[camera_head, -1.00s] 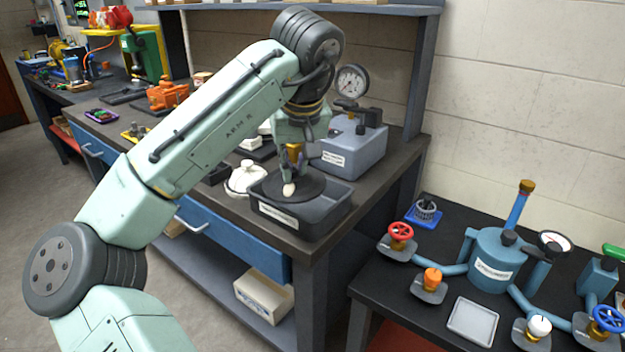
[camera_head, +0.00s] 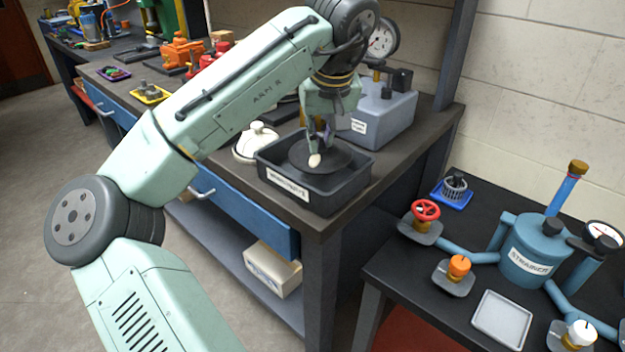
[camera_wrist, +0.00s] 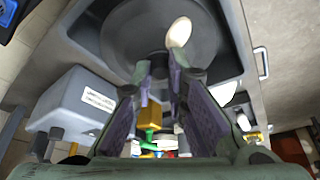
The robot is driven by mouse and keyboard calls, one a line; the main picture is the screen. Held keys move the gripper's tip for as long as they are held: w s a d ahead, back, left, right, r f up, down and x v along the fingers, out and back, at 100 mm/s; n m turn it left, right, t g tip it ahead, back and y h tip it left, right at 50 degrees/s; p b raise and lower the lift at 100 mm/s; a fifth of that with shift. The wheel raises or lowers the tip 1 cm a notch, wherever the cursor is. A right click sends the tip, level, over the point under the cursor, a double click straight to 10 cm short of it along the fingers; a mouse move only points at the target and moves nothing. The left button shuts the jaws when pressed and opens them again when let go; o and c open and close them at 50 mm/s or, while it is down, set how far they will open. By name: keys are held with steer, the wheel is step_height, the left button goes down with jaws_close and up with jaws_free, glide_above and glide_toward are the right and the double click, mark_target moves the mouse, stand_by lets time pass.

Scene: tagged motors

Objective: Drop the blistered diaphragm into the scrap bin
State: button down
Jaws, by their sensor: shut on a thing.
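The diaphragm (camera_head: 340,158) is a dark round disc with a pale oval spot on it. In the head view it lies within the outline of a dark open bin (camera_head: 322,198) with a white label, too small to read surely. My gripper (camera_head: 319,146) points down over the bin, shut on the disc. In the wrist view the disc (camera_wrist: 130,35) fills the top middle, with the pale oval just beyond my fingertips (camera_wrist: 157,66). The grip itself is partly hidden, and I cannot tell whether the disc touches the bin floor.
A grey box (camera_head: 378,118) with a gauge stands close behind the bin. A white lidded dish (camera_head: 256,142) is to its left. The bench's front corner is near. A lower table at right holds a blue strainer (camera_head: 535,250), valves and an empty grey tray (camera_head: 502,318).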

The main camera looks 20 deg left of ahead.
steer(key=shift+f, duration=0.3)
steer(key=c, duration=1.5)
jaws_free()
steer(key=shift+r, duration=0.1)
steer(key=v, duration=1.2)
